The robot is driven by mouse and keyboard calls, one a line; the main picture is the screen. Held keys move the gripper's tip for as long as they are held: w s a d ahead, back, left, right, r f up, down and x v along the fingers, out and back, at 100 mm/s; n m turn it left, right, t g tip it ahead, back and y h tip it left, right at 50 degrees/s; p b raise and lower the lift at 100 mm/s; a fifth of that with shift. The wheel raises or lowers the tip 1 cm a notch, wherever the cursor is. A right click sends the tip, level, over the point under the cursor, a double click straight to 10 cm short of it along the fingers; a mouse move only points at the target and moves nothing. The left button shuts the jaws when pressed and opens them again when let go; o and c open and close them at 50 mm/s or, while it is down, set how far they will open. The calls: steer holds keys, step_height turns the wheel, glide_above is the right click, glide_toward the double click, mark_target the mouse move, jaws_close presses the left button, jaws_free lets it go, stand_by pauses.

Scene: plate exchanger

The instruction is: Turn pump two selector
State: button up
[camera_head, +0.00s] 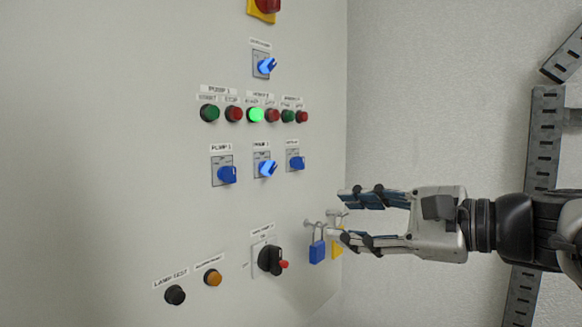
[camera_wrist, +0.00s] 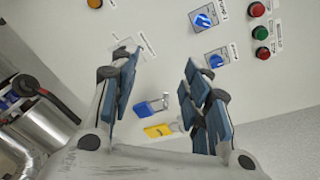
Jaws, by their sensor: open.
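The pump two selector (camera_head: 265,168) is a blue knob on a grey plate, the middle of three in a row on the pale panel. It is lit, and its handle is tilted. In the wrist view a bright blue selector (camera_wrist: 204,19), apparently the same one, is at the top, right of centre. My gripper (camera_head: 344,217) is open and empty, to the right of and below the selector, clear of it. In the wrist view its fingers (camera_wrist: 160,66) are spread, with bare panel and a padlock between them.
A black rotary switch (camera_head: 270,259) sticks out at lower left. Neighbouring blue selectors (camera_head: 226,174) and (camera_head: 296,162) flank the middle one. Several push buttons (camera_head: 256,114) are above.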

step_height(320, 180, up, 6)
steer(key=y, duration=0.1)
steer(key=p, duration=0.2)
glide_toward(274, 170)
steer(key=shift+m+t, duration=0.3)
steer(key=shift+m, duration=0.1)
steer(key=x, duration=0.9)
steer(key=shift+a+f, duration=0.1)
steer(key=shift+a, duration=0.1)
steer(key=shift+c, duration=0.3)
jaws_close()
